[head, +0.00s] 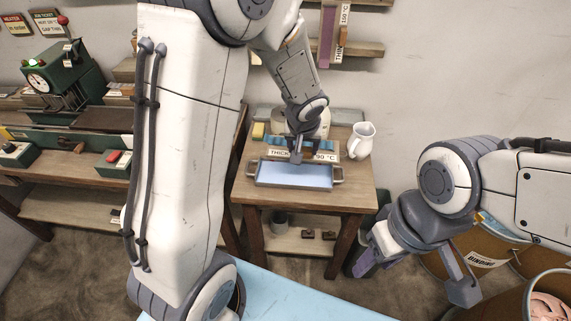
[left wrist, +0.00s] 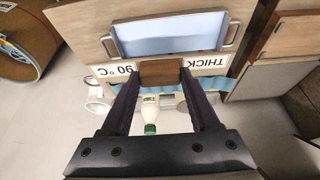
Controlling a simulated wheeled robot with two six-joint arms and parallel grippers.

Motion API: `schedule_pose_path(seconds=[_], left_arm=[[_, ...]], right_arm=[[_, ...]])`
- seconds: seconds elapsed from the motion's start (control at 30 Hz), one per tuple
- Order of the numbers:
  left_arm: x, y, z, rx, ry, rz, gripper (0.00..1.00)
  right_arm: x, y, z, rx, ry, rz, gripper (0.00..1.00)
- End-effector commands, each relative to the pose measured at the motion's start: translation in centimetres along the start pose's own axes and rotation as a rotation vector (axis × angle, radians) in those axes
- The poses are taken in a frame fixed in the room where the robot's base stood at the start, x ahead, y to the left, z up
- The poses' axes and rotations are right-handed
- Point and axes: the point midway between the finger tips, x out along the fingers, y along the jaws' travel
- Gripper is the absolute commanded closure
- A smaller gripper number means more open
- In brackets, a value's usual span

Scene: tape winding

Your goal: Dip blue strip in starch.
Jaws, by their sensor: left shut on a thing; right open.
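A shallow metal tray (head: 256,177) with two side handles stands on the small wooden table, with a flat pale blue surface inside. It also shows in the left wrist view (left wrist: 112,42). My left gripper (head: 297,155) is over its back edge, in front of a label reading THICK and 90 °C (head: 326,157). In the left wrist view my left gripper (left wrist: 160,85) is shut on a brown wooden block (left wrist: 160,72). A pale blue wavy band (left wrist: 222,88) runs beside the label; I cannot tell whether it belongs to the block. My right gripper (head: 415,274) is open and empty.
Brown bins (head: 465,262) stand at right. A workbench with a green machine (head: 62,78) is at left. A pale blue surface (head: 300,295) lies in front.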

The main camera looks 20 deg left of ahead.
Motion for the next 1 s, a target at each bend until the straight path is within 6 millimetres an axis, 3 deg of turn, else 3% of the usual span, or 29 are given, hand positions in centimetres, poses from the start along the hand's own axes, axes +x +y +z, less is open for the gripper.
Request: schedule_pose_path(seconds=[0.03, 0.2, 0.47, 1.0], left_arm=[[2.8, -1.1, 0.1, -0.013, -0.001, -0.006, 0.98], [5.6, -2.9, -0.6, -0.025, 0.003, -0.010, 0.98], [6.4, -3.3, -0.6, -0.027, 0.005, -0.010, 0.98], [10.2, -3.4, 1.0, -0.028, 0.004, -0.011, 0.98]], right_arm=[[1.9, 0.1, 0.1, 0.000, 0.000, 0.000, 0.50], [3.3, 0.2, 0.1, -0.001, 0.001, 0.000, 0.50], [3.7, 0.3, 0.1, -0.001, 0.001, 0.000, 0.50], [7.3, 0.5, 0.3, -0.001, 0.001, 0.000, 0.50]])
